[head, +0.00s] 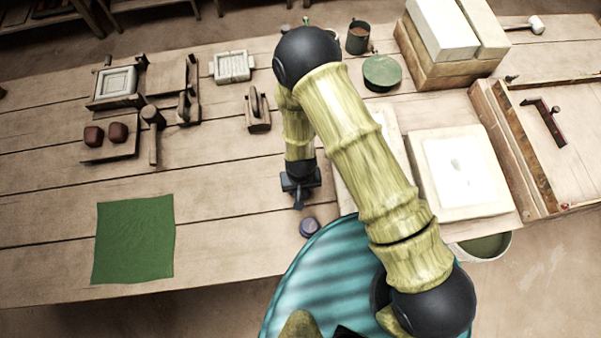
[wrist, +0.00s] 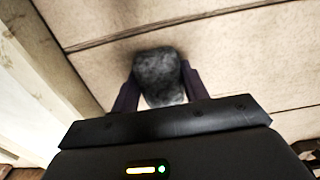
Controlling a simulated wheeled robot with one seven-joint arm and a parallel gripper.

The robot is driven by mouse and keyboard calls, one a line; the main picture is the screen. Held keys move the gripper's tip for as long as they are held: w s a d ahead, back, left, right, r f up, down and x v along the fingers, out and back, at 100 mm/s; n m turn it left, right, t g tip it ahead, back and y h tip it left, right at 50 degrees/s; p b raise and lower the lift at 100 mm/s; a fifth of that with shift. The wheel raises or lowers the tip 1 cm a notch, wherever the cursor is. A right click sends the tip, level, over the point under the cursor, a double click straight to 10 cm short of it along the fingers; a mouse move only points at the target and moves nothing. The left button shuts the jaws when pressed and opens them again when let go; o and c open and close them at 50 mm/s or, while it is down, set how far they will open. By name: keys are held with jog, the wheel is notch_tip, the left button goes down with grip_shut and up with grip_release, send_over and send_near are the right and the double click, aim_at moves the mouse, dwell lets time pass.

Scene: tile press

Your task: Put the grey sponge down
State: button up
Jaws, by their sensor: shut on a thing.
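The grey sponge (wrist: 158,75) is between the two fingers of my gripper (wrist: 157,88) in the wrist view, with bare wooden boards below it. My gripper is shut on the sponge. In the head view my gripper (head: 299,200) is over the wooden table (head: 50,195), near its front edge and left of the pale boards. The sponge is hard to make out there. I cannot tell how high the sponge is above the table.
A green cloth (head: 134,240) lies at the front left. A wooden block with a handle (head: 257,110) stands behind my gripper. Bare boards lie between cloth and gripper.

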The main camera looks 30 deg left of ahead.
jog(key=shift+d+f+b, duration=0.1)
jog(key=shift+f+b, duration=0.25)
jog(key=shift+s+f, duration=0.1)
